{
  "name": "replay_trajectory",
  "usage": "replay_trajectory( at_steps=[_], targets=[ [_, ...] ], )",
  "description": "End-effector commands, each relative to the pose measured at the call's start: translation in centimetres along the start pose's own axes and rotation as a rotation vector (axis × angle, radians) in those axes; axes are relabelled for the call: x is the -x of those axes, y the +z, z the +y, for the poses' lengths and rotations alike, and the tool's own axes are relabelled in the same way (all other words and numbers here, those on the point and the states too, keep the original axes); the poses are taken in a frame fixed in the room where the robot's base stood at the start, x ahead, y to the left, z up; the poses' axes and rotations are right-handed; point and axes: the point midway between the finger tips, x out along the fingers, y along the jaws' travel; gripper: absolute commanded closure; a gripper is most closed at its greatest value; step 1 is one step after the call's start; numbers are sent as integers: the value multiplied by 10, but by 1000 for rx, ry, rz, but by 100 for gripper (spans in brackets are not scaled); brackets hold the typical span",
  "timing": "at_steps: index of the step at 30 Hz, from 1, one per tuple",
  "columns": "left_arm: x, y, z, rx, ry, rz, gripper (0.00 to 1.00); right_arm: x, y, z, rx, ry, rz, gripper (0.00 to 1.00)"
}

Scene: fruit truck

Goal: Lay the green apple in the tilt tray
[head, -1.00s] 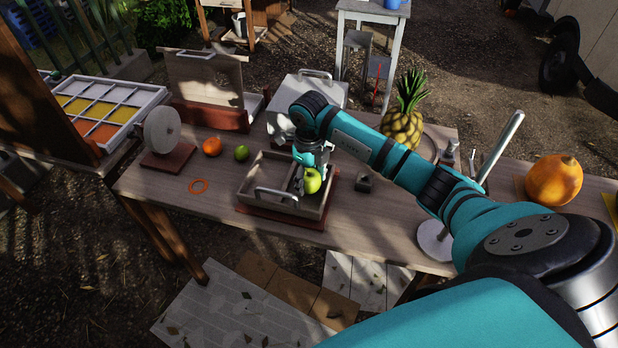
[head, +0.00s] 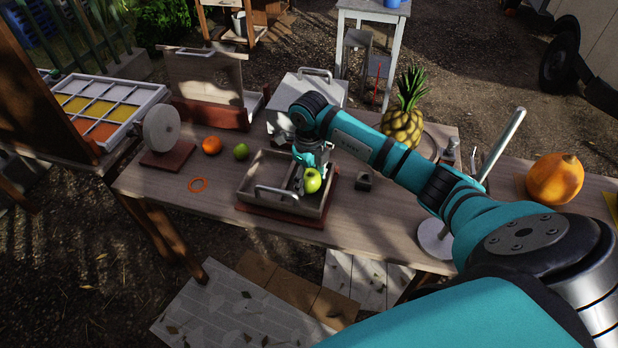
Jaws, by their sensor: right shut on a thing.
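The green apple (head: 313,182) is in my right gripper (head: 309,177), which is shut on it. Gripper and apple are over the right part of the tilt tray (head: 254,178), a shallow grey wooden box with a metal handle on a reddish base. I cannot tell whether the apple touches the tray floor. My gripper hides part of the tray's right side. My left gripper is not in view.
An orange (head: 212,145) and a lime (head: 241,151) lie behind the tray's left side. An orange ring (head: 198,184) lies left of it. A small dark block (head: 363,182) is close on the right. A pineapple (head: 402,127) stands farther back right.

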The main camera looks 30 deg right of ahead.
Motion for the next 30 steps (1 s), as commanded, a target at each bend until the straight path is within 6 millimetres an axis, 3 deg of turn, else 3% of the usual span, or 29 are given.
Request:
replay_trajectory(
  at_steps=[13,14,19,20,30],
  targets=[
    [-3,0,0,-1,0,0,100,-3,0,0,0,0,0,82],
    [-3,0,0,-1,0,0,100,-3,0,0,0,0,0,43],
    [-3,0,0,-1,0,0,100,-4,0,0,0,0,0,20],
    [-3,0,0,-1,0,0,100,-4,0,0,0,0,0,17],
    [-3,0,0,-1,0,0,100,-4,0,0,0,0,1,17]
  ],
)
